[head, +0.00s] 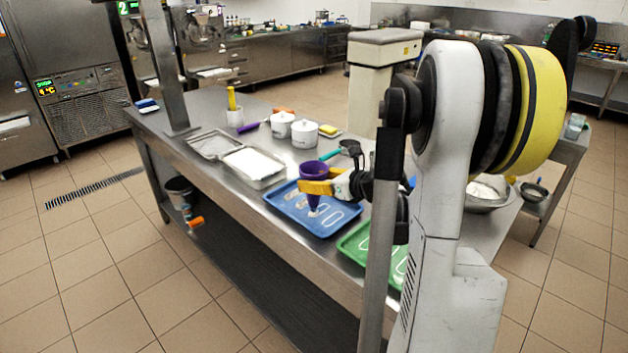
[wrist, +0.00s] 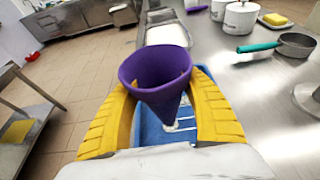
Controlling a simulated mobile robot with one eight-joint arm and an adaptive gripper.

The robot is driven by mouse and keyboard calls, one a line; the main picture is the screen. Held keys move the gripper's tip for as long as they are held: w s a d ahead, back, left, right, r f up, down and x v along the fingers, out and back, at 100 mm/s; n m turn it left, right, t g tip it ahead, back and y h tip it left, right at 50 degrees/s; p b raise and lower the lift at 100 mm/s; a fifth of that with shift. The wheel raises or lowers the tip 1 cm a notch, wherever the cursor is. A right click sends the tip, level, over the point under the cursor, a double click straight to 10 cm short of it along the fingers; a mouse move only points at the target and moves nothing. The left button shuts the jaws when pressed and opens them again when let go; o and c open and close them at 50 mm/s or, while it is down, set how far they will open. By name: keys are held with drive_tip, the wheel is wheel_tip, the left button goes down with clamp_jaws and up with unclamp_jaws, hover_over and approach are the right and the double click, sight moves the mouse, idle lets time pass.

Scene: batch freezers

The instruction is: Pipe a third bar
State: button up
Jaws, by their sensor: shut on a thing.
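My gripper (wrist: 165,115) has yellow fingers and is shut on a purple piping cone (wrist: 158,68). In the head view the cone (head: 314,170) is held upright, tip down, over a blue tray (head: 283,193). The blue tray carries pale oblong bars or outlines; the cone and gripper (head: 318,187) cover part of it, so I cannot count them surely. The cone's tip ends close above the tray or at its surface; I cannot tell if it touches. In the wrist view the blue tray (wrist: 148,126) shows between the fingers, with a white mark under the cone.
A green tray (head: 352,247) with pale outlines lies nearer, partly behind my arm. Metal pans (head: 255,181) with white content stand left of the blue tray. White lidded pots (head: 305,133) and a green-handled saucepan (wrist: 296,45) stand behind. A steel post (head: 163,65) rises from the table.

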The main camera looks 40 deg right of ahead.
drive_tip(key=shift+d, duration=0.15)
drive_tip(key=shift+w+d, duration=0.1)
drive_tip(key=shift+d, duration=1)
idle(0.7)
drive_tip(key=shift+w+d, duration=0.1)
drive_tip(key=shift+d, duration=1.1)
wheel_tip(320, 180, up, 5)
drive_tip(key=p, duration=0.3)
drive_tip(key=shift+f, duration=0.2)
idle(0.5)
